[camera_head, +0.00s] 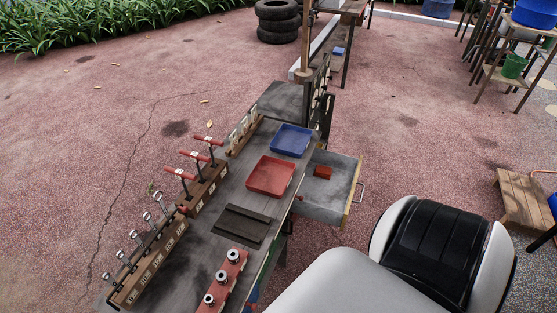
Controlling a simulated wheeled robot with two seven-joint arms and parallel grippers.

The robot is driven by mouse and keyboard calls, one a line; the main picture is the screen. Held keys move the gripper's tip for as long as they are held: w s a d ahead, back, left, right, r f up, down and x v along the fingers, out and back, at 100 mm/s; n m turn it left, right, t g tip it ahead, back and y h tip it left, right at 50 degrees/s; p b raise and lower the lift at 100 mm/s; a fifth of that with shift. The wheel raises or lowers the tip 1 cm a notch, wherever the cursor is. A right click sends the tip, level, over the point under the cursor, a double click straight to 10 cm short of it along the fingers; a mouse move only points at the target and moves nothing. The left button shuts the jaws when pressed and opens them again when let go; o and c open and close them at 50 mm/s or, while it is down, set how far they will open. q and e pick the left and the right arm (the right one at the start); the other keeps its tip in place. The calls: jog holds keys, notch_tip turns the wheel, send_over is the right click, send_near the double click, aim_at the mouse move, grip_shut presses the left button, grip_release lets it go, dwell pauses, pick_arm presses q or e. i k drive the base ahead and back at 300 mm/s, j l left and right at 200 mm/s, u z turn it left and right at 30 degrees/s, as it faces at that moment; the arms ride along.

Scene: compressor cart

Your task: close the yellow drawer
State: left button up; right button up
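The drawer (353,187) stands pulled out from the right side of the dark workbench cart (206,252). Its inside is grey, and a yellow edge shows along its outer front. A pale metal handle (361,192) sticks out from that front. A small red block (322,172) lies inside the drawer, towards the bench side. Neither of my grippers is in view, so nothing of mine is seen touching the drawer or its handle.
On the bench top are a blue tray (291,140), a red tray (270,176), racks of wrenches (150,253) and red-handled tools (197,165), and a red socket holder (225,284). My own white and black body fills the lower right. A wooden stool (523,203) stands at the right. Floor beyond the drawer is clear.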

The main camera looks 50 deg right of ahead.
aim_at(327, 201)
jog(key=z, duration=1.2)
jog(key=l+z, duration=0.2)
jog(key=l, duration=0.15)
jog(key=i+l+z, duration=0.2)
jog(key=l, duration=0.15)
jog(key=l+z, duration=0.25)
jog(key=i+l, duration=0.05)
jog(key=l, duration=0.05)
